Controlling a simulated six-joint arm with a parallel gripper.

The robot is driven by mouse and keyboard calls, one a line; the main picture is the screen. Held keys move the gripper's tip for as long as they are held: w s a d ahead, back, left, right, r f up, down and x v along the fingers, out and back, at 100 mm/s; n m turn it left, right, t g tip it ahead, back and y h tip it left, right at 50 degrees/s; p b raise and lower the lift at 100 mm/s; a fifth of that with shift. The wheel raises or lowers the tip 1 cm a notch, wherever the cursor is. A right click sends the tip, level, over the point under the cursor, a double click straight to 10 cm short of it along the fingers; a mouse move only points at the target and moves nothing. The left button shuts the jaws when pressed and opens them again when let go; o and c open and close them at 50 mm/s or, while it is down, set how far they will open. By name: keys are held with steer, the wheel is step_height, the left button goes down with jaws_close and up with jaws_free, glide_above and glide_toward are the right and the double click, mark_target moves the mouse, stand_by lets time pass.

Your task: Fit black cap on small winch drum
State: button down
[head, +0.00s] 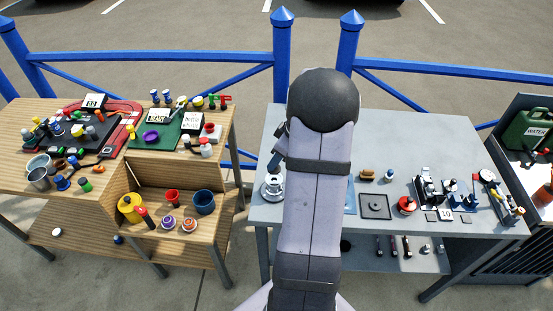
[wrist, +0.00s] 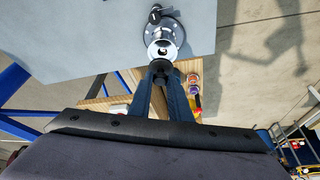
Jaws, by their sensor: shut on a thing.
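The small winch drum (head: 272,186) is a silver, stepped metal cylinder on a round base, at the left edge of the grey table. In the wrist view the drum (wrist: 163,47) stands just beyond my fingertips, with a dark opening in its bright top. My gripper (wrist: 161,78) is shut on the black cap (wrist: 161,66), a small dark round piece at the fingertips. The cap appears close to the drum's near rim; I cannot tell whether they touch. In the head view my arm hides most of the gripper and the cap.
The grey table (head: 400,140) has a dark square plate (head: 375,206), a red round part (head: 407,205) and small hardware on its right. A wooden bench (head: 60,200) with many small items stands to the left across a gap. A blue railing (head: 440,70) runs behind.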

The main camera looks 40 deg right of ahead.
mark_target(277, 169)
steer(key=shift+f, duration=0.15)
steer(key=shift+f+b, duration=0.45)
steer(key=shift+f, duration=0.9)
steer(key=shift+b, duration=0.75)
stand_by(0.8)
steer(key=shift+f+b, duration=1.05)
steer(key=shift+b, duration=0.15)
stand_by(0.3)
steer(key=c, duration=1.6)
jaws_free()
steer(key=shift+o, duration=0.8)
steer(key=shift+o, duration=1.4)
steer(key=shift+r, duration=0.1)
